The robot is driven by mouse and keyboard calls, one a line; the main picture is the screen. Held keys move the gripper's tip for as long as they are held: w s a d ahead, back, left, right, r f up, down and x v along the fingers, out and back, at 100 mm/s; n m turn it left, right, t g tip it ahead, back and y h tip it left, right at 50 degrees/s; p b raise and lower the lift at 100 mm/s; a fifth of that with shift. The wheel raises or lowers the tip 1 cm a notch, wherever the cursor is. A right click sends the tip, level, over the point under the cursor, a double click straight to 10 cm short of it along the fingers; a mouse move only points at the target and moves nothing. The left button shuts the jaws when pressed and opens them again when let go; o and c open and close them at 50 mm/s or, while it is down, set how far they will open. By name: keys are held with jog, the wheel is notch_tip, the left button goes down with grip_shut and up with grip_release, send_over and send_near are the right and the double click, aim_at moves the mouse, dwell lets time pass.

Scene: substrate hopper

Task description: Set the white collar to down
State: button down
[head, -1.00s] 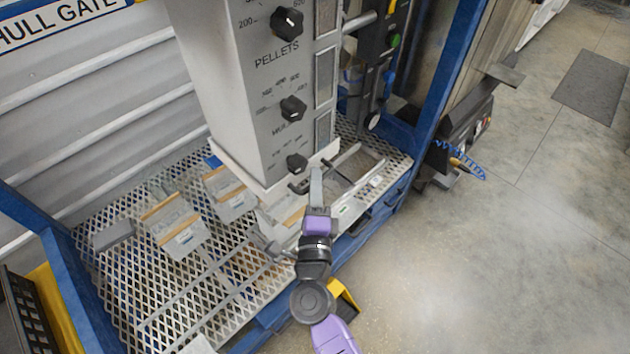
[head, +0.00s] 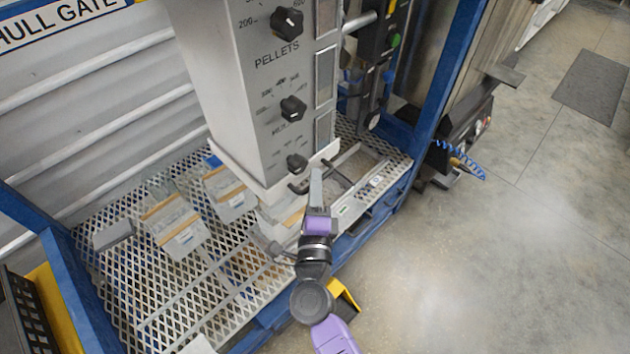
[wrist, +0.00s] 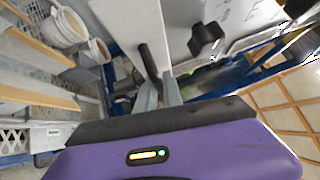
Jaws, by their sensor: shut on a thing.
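The white collar (head: 240,172) wraps the lower end of the hopper's tall rectangular spout. It also shows in the wrist view as a pale plate (wrist: 130,25). A dark bar handle (head: 299,187) sticks out from the collar's front. My gripper (head: 315,178) reaches up to this handle from the front and is shut on it. In the wrist view the fingers (wrist: 158,92) close at the lower end of the dark handle (wrist: 148,62). The fingers partly hide the handle and the collar's front.
The spout's grey panel carries black knobs (head: 292,107) just above the collar. Bags (head: 175,225) lie on the mesh deck (head: 110,290) to the left. A blue frame post (head: 440,90) stands to the right. The concrete floor (head: 530,250) on the right is open.

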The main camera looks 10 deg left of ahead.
jog(key=shift+s+f+b, duration=0.1)
jog(key=shift+f+b, duration=1.45)
jog(key=shift+f, duration=0.45)
jog(key=c, duration=1.8)
grip_release()
jog(key=shift+f, duration=0.15)
jog(key=shift+o, duration=0.2)
jog(key=s, duration=0.7)
jog(key=shift+s+d+f, duration=0.3)
jog(key=shift+d+f, duration=0.05)
jog(key=shift+d, duration=0.1)
